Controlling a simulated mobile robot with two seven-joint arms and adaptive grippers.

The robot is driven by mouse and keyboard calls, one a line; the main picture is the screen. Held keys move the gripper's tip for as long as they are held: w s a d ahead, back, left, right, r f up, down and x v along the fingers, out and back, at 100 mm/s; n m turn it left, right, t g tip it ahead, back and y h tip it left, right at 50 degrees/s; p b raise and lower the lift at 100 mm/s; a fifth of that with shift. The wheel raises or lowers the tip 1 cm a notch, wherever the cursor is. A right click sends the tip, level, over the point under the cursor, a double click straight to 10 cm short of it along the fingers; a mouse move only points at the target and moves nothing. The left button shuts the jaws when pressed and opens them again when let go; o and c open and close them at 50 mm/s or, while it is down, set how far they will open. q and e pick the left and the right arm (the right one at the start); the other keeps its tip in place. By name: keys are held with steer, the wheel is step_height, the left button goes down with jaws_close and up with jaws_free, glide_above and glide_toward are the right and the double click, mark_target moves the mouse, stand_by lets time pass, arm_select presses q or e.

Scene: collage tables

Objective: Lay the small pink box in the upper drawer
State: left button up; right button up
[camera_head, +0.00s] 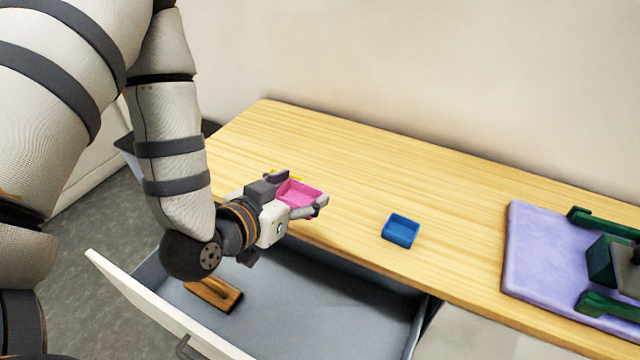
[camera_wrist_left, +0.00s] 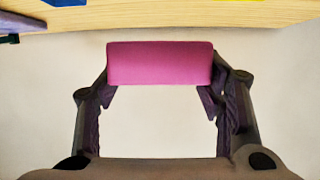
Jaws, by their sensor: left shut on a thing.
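The small pink box (camera_head: 298,194) is an open, shallow tray, held between the fingertips of my left gripper (camera_head: 300,191). In the head view it shows near the front edge of the wooden table, close to the open drawer; its exact height is hard to tell. In the left wrist view the pink box (camera_wrist_left: 160,64) spans the gap between both fingers (camera_wrist_left: 160,82). The upper drawer (camera_head: 125,284) is pulled out below the tabletop, with a white front and a grey inside. My arm hides part of it. My right gripper does not show.
A brown wooden block with a raised grip (camera_head: 213,294) lies in the drawer's left part; the drawer floor to its right looks clear. A blue box (camera_head: 401,230) stands on the tabletop (camera_head: 350,150). A purple mat (camera_head: 535,255) with dark green parts (camera_head: 601,262) lies at right.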

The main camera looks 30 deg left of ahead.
mark_target(306, 189)
arm_select(q)
steer(key=shift+s+a+r+p, duration=0.15)
steer(key=shift+s+r+p, duration=0.65)
steer(key=shift+s+r, duration=0.2)
steer(key=shift+s+f, duration=0.15)
steer(key=shift+s, duration=0.1)
steer(key=shift+f, duration=0.1)
steer(key=d+r+m+h, duration=0.1)
steer(key=w+d+m+h, duration=0.1)
steer(key=shift+w+d+r+h, duration=0.2)
steer(key=shift+d+r+h, duration=0.15)
steer(key=shift+d+h, duration=0.05)
steer(key=s+d+r+m+g+h, duration=0.3)
steer(key=s+d+m+g+h, duration=0.1)
steer(key=m+h, duration=0.3)
steer(key=shift+d+m+g+h, duration=0.4)
steer(key=shift+d+m+g, duration=0.4)
steer(key=shift+d+m, duration=0.1)
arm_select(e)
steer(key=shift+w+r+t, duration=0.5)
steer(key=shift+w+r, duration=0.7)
